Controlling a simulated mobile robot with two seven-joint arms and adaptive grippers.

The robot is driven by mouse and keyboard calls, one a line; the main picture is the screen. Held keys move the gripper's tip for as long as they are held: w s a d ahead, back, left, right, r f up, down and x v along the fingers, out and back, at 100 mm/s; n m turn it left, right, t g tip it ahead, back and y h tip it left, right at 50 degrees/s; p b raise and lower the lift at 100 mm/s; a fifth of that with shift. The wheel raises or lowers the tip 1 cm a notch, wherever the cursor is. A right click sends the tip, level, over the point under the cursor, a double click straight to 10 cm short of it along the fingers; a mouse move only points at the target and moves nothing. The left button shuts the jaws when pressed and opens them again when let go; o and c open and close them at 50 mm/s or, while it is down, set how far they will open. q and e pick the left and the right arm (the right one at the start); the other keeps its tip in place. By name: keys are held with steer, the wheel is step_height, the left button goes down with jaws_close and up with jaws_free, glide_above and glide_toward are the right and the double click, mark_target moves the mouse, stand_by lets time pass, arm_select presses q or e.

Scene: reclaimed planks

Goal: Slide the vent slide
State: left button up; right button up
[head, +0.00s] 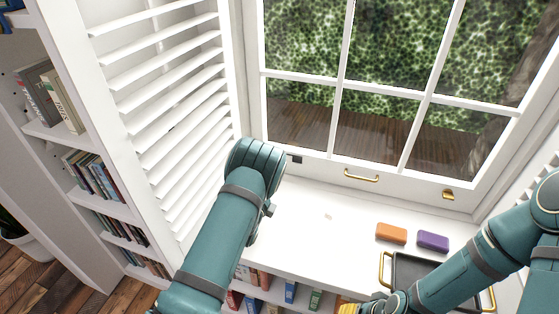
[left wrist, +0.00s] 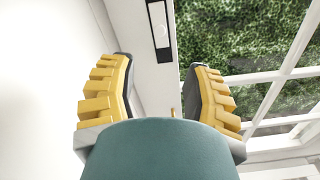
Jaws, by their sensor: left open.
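The vent slide (left wrist: 158,28) is a pale piece in a narrow dark-ended slot on the white window frame, at the top of the left wrist view. In the head view, a small dark part of it (head: 295,158) shows on the lower window rail, just right of my left arm. My left gripper (left wrist: 160,92) is open, its two yellow-ridged fingers spread wide with nothing between them. The slide lies ahead of the fingertips, apart from them. In the head view, my left arm hides these fingers. My right gripper (head: 372,305) shows only partly at the bottom edge, its fingertips unclear.
A brass handle (head: 361,176) and a brass latch (head: 448,195) sit on the window rail. An orange block (head: 391,233), a purple block (head: 433,241) and a dark tray (head: 400,266) are on the white sill. White shutters (head: 170,100) stand close left of my left arm.

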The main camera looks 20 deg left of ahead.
arm_select(q)
steer(key=w, duration=0.4)
steer(key=w+b, duration=0.1)
steer(key=w, duration=0.4)
steer(key=w+b, duration=0.1)
steer(key=w, duration=0.3)
steer(key=shift+w+d, duration=0.25)
steer(key=shift+w, duration=0.05)
jaws_close()
